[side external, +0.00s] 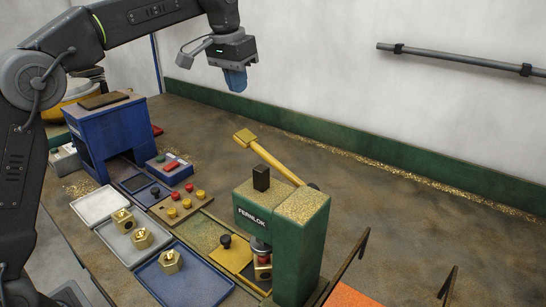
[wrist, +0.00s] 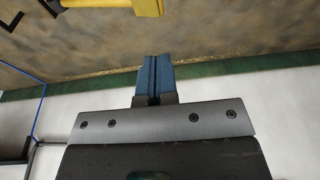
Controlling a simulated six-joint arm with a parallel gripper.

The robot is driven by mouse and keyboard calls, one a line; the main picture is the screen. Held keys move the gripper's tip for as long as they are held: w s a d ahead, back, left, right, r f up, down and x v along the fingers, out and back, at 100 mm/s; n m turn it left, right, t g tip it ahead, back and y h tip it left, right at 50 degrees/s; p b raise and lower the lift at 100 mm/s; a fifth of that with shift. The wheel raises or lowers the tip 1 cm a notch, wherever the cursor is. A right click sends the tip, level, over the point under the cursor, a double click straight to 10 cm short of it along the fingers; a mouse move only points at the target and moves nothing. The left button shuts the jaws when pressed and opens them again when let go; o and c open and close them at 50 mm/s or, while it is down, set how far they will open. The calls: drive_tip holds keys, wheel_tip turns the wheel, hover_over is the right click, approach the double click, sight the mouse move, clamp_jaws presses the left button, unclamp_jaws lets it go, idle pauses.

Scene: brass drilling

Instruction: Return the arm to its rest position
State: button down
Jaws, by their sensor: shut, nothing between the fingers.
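My gripper (side external: 236,80) hangs high above the bench, in front of the back wall in the side external view. Its blue fingers point down and are shut with nothing between them. In the wrist view the gripper (wrist: 154,62) shows its two blue fingers side by side, touching. My arm is raised and reaches across the upper left of the side external view. Nothing touches the gripper.
A green drill press (side external: 312,220) with a yellow lever (side external: 270,158) stands at the centre right. Brass fittings lie on a grey tray (side external: 120,255) and a blue tray (side external: 205,290). A blue machine (side external: 120,130) stands at the left. A grey pipe (side external: 460,60) runs along the wall.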

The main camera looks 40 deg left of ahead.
drive_tip(key=s+d+f+t, duration=0.1)
drive_tip(key=s+t, duration=0.1)
drive_tip(key=s, duration=1.5)
drive_tip(key=s+f+t, duration=0.1)
drive_tip(key=s+f, duration=1)
drive_tip(key=s, duration=0.2)
drive_tip(key=shift+d+f, duration=0.2)
drive_tip(key=shift+d, duration=0.15)
drive_tip(key=shift+r, duration=0.1)
